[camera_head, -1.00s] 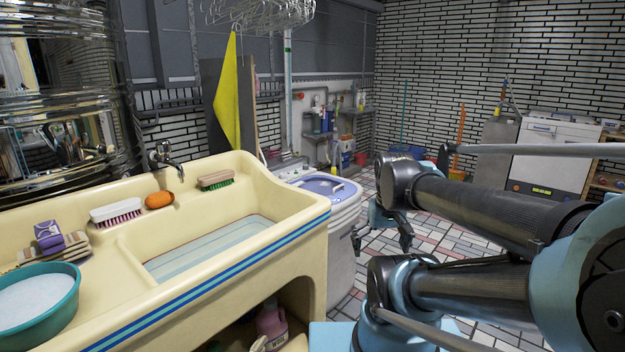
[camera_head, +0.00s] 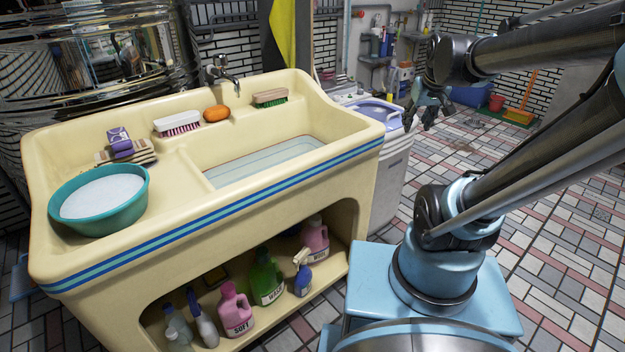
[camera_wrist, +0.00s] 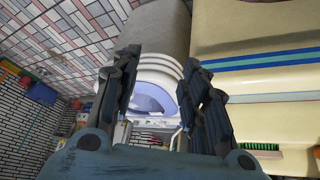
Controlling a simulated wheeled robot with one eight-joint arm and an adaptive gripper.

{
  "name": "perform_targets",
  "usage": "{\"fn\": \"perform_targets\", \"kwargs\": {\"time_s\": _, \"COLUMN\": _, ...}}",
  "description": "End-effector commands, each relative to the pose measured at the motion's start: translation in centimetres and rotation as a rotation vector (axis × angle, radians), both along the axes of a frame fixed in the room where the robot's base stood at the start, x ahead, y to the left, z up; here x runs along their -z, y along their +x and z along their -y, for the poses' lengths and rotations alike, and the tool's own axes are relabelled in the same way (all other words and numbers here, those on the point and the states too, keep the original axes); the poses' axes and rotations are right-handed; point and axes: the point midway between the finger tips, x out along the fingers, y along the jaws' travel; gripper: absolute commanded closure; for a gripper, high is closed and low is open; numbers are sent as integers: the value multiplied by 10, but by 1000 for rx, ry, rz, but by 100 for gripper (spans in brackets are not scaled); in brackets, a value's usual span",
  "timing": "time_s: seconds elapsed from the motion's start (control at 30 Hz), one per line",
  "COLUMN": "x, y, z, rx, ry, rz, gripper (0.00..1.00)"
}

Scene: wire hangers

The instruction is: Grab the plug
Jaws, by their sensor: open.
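I cannot make out a plug in either current view. My gripper (camera_head: 428,108) hangs from the arm at upper right in the head view, past the right end of the cream sink (camera_head: 365,135). In the wrist view my gripper (camera_wrist: 162,60) shows two dark fingers spread apart with nothing between them. Behind the gap is the round white washing machine with a blue lid (camera_wrist: 150,98). The same machine (camera_head: 392,160) stands beside the sink in the head view.
A teal basin (camera_head: 140,207), soap (camera_head: 216,113) and brushes (camera_head: 178,124) sit on the sink. Several bottles, including a green one (camera_head: 265,278), stand on the shelf below. Tiled floor (camera_head: 560,190) is open at right. A blue bin (camera_head: 470,96) stands further back.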

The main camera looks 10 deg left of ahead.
Motion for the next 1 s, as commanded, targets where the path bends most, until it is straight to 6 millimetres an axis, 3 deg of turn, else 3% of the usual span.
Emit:
{"fn": "perform_targets", "kwargs": {"time_s": 0.2, "x": -7, "y": 37, "z": -47, "rx": -192, "ry": -51, "rz": -44, "gripper": 59}}
{"fn": "perform_targets", "kwargs": {"time_s": 0.5, "x": 4, "y": 65, "z": -121, "rx": -476, "ry": -136, "rz": -143, "gripper": 59}}
{"fn": "perform_targets", "kwargs": {"time_s": 1.0, "x": 53, "y": 78, "z": -260, "rx": -954, "ry": -273, "rz": -298, "gripper": 59}}
